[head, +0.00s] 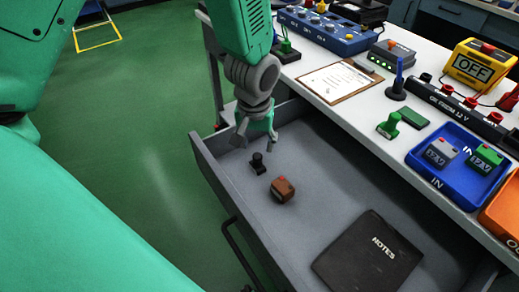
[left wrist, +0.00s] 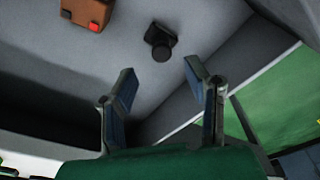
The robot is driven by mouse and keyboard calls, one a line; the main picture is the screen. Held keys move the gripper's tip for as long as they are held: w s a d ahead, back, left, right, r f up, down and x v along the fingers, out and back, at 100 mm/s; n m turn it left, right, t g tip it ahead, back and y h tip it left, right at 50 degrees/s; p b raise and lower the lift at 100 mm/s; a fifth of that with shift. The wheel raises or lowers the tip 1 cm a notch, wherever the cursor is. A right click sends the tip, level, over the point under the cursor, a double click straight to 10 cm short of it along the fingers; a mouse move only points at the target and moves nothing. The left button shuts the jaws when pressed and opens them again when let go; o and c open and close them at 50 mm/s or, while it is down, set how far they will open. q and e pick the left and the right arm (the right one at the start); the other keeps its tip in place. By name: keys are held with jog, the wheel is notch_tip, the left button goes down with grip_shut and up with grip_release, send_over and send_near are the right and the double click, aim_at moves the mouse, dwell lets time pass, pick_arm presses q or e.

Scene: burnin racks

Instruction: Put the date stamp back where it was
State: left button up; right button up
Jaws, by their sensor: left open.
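A small black stamp-like object (head: 258,162) with a round knob stands in the open grey drawer (head: 335,165). It also shows in the left wrist view (left wrist: 160,42), beyond the fingertips. A green stamp (head: 389,125) with a handle stands on the white worktop, beside a green pad (head: 413,118). I cannot tell from markings which of the two is the date stamp. My left gripper (head: 256,143) is over the left end of the drawer, pointing down, close to the black object. Its fingers (left wrist: 160,75) are spread with nothing between them. My right gripper is not in view.
A brown box with a red button (head: 282,190) sits near the black object. A black notebook (head: 368,254) lies at the drawer's near end. The drawer walls stand around them. A clipboard (head: 335,80) and a blue tray (head: 438,174) are on the worktop.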

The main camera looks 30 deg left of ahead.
pick_arm(q)
jog(key=r, duration=0.3)
jog(key=d+r, duration=0.1)
jog(key=shift+s+r+p, duration=0.25)
jog(key=shift+p, duration=0.15)
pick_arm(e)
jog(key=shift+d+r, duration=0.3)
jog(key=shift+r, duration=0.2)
pick_arm(q)
jog(key=shift+a, duration=0.35)
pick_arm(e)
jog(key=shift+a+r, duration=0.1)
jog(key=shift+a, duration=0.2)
